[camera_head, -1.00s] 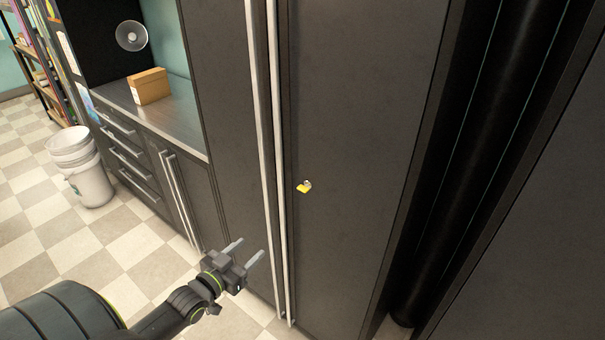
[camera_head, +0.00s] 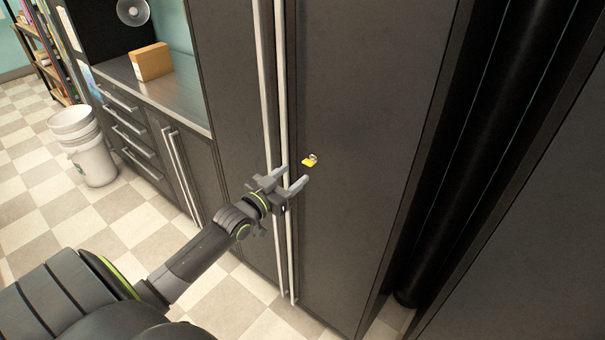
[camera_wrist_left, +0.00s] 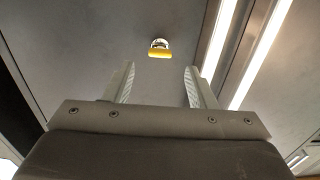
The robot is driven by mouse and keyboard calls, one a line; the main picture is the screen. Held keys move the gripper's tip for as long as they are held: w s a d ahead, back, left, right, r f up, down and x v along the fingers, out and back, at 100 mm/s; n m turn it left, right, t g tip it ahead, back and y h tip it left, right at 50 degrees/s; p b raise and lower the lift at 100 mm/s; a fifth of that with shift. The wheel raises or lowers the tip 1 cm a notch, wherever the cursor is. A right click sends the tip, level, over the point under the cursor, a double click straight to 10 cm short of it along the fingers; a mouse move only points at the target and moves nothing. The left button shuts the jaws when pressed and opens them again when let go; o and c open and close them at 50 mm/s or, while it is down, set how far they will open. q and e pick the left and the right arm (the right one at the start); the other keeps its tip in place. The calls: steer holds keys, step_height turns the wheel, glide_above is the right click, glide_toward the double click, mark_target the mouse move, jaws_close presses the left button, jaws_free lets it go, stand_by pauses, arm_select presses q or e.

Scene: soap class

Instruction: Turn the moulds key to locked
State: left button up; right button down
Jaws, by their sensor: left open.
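The yellow moulds key (camera_head: 310,161) sits in a lock on the front of the dark tall cabinet (camera_head: 360,110), just right of the long door handles. In the left wrist view, the key (camera_wrist_left: 159,53) shows as a yellow bar under a round metal lock, ahead of the fingertips and roughly between them. My left gripper (camera_head: 294,175) is open and empty, just below and left of the key, apart from it. Its two fingers (camera_wrist_left: 158,80) show spread in the left wrist view. My right gripper is not in view.
Two long vertical handles (camera_head: 268,80) run down the cabinet beside my left gripper. A counter with a cardboard box (camera_head: 151,62) stands at the left. White buckets (camera_head: 90,160) stand on the checkered floor. A dark gap with a pipe lies to the right.

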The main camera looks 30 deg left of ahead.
arm_select(q)
steer(key=shift+w+d+b, duration=0.2)
steer(key=shift+w+b, duration=0.3)
steer(key=shift+w, duration=2.15)
jaws_close()
